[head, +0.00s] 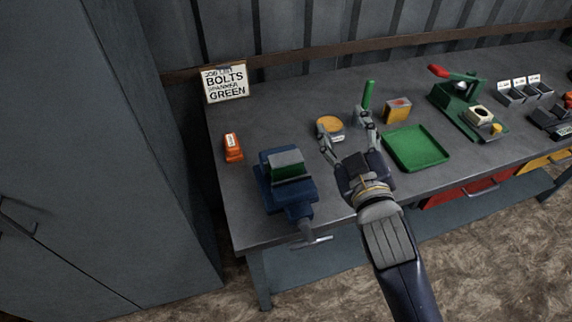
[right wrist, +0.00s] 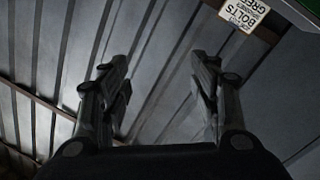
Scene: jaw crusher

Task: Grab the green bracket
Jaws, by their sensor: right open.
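A green piece with a grey top (head: 288,168), possibly the green bracket, sits in the jaws of the blue vise (head: 275,190) at the left of the bench. My right gripper (head: 345,125) is open and empty, to the right of the vise, with its fingers pointing toward the back wall. In the right wrist view the open fingers (right wrist: 160,80) have only the wall panels between them. A green edge (right wrist: 303,12) shows at the top right there; I cannot tell what it belongs to. My left gripper is not in view.
A green tray (head: 418,147) and an upright green handle (head: 369,96) are near my right gripper. A yellow round tin (head: 330,124) and a yellow box (head: 397,110) stand behind. An orange item (head: 233,147) lies left of the vise. A sign (head: 226,83) stands at the back.

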